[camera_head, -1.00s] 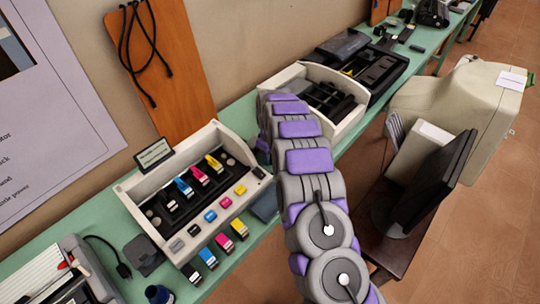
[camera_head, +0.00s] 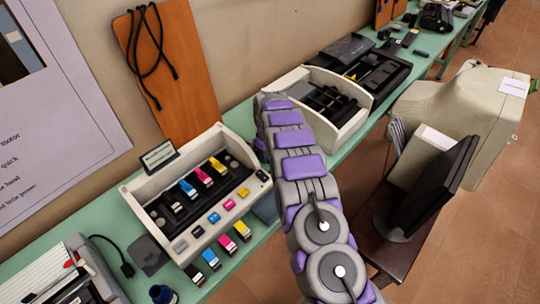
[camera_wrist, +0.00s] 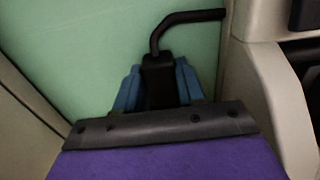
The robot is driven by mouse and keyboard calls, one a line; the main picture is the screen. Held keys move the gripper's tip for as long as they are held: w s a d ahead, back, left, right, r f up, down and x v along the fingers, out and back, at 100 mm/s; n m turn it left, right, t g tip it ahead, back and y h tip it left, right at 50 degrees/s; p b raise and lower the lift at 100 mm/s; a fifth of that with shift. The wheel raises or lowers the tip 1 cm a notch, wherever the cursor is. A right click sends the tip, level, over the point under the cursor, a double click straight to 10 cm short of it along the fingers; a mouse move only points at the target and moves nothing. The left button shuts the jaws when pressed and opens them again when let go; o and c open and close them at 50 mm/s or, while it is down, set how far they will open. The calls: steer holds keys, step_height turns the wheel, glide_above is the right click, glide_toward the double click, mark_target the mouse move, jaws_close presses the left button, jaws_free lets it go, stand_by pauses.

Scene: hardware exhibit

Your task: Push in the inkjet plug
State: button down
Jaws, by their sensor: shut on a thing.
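In the wrist view, a black plug (camera_wrist: 158,72) with a bent black cable stands between the blue fingertips of my gripper (camera_wrist: 158,88). The gripper is shut on the plug, above a green tabletop (camera_wrist: 85,45). The plug's lower end and any socket are hidden. In the head view, the cream inkjet unit (camera_head: 136,200) with coloured cartridges stands on the green table, left of my arm. My arm reaches to the gap between this unit and another cream-sided unit (camera_head: 355,118). My gripper is hidden there behind my own arm links.
In the wrist view, pale walls stand at the left (camera_wrist: 22,115) and right (camera_wrist: 268,95), leaving a narrow gap. In the head view, an orange-brown board (camera_head: 180,70) leans on the wall. A beige monitor (camera_head: 450,105) and a dark screen (camera_head: 430,190) stand at the right.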

steer(key=shift+w+a+r, duration=0.1)
steer(key=shift+w+r, duration=0.1)
steer(key=shift+w, duration=0.05)
steer(key=c, duration=1.1)
jaws_free()
steer(key=shift+o, duration=0.9)
steer(key=shift+w+a+f, duration=0.1)
steer(key=shift+f, duration=0.05)
steer(key=shift+o, duration=0.8)
steer(key=shift+a, duration=0.25)
steer(key=shift+d, duration=0.15)
steer(key=shift+d+r, duration=0.1)
steer(key=shift+r, duration=0.15)
step_height(320, 180, up, 17)
steer(key=p, duration=0.3)
steer(key=shift+a+f, duration=0.15)
steer(key=shift+a, duration=0.15)
